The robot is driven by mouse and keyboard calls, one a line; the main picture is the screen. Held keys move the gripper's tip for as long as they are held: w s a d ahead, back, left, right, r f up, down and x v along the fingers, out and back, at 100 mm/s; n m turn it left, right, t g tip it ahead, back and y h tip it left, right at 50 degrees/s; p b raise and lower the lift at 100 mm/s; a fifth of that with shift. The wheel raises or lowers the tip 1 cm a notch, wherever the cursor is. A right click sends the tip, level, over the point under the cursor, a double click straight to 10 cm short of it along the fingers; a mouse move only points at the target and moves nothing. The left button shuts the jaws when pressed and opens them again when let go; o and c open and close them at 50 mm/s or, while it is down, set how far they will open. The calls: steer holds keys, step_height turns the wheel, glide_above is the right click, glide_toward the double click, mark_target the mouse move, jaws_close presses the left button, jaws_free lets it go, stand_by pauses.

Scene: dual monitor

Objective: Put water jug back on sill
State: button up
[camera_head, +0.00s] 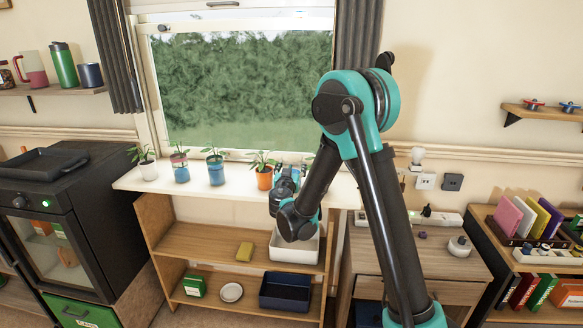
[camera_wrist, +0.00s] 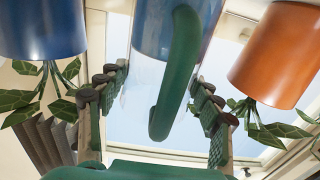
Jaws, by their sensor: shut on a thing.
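The water jug (camera_wrist: 150,30) fills the middle of the wrist view, which appears upside down. It has a blue body and a green handle (camera_wrist: 183,60). My gripper (camera_wrist: 160,88) has its fingers on both sides of the jug and is shut on it. In the head view my gripper (camera_head: 287,180) is at the white sill (camera_head: 225,185), just right of the orange plant pot (camera_head: 264,179). My arm mostly hides the jug there, so I cannot tell whether its base touches the sill.
In the wrist view an orange pot (camera_wrist: 280,50) and a blue pot (camera_wrist: 40,28) flank the jug closely. More potted plants stand on the sill to the left, including a blue one (camera_head: 215,173). A white bin (camera_head: 294,250) is on the shelf below.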

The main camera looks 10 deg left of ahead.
steer(key=o, duration=1.6)
steer(key=shift+c, duration=0.2)
steer(key=shift+r, duration=0.1)
